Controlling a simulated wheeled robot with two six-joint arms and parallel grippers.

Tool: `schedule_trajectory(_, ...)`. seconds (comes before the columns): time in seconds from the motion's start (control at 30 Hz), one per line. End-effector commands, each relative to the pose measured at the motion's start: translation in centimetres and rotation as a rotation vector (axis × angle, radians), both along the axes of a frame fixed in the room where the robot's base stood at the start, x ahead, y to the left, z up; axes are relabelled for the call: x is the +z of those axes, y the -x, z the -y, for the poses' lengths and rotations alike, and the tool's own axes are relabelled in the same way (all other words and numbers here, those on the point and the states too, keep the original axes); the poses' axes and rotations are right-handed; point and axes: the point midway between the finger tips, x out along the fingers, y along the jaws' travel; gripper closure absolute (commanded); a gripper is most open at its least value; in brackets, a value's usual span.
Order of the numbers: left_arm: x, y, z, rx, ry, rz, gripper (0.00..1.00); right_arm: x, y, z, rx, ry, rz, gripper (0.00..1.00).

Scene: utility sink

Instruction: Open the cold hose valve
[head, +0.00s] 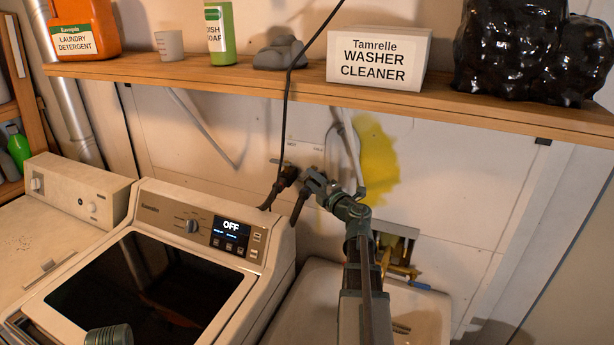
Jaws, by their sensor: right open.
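On the wall behind the washer is a pale outlet panel (304,150) with small print that seems to read HOT at the left, with a fainter label to its right. A dark hose valve (288,174) shows below the left label, with a dark hose running down from it. My right gripper (302,196) is open in front of the area below the right label, just right of that valve. It hides most of the cold valve's place, so I cannot tell the handle's position or whether the fingers touch it.
The washer (160,222) shows OFF, with another machine (75,195) to its left. A white sink (425,312) with a brass faucet (400,270) is at the right.

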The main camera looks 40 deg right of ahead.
Motion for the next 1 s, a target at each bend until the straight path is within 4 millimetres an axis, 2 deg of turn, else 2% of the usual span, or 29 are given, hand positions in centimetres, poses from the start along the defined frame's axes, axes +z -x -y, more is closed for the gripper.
schedule_trajectory(0.03,0.0,0.0,0.0,0.0,0.0,0.0,0.26,0.0,1.6,-0.5,-0.003,0.0,0.0,0.57)
schedule_trajectory(0.2,0.0,0.0,0.0,0.0,0.0,0.0,0.26,0.0,5.2,-1.0,-0.003,0.0,0.0,0.57)
schedule_trajectory(0.4,0.0,0.0,0.0,0.0,0.0,0.0,0.26,0.0,8.1,-1.5,-0.002,0.0,0.0,0.57)
schedule_trajectory(0.6,0.0,0.0,0.0,0.0,0.0,0.0,0.26,0.0,9.4,-1.6,0.0,0.0,0.0,0.57)
schedule_trajectory(0.9,0.0,0.0,0.0,0.0,0.0,0.0,0.26,0.0,9.5,-1.6,0.0,0.0,0.0,0.57)
schedule_trajectory(1.0,0.0,0.0,0.0,0.0,0.0,0.0,0.26,0.0,9.4,-1.7,0.001,0.0,0.0,0.74)
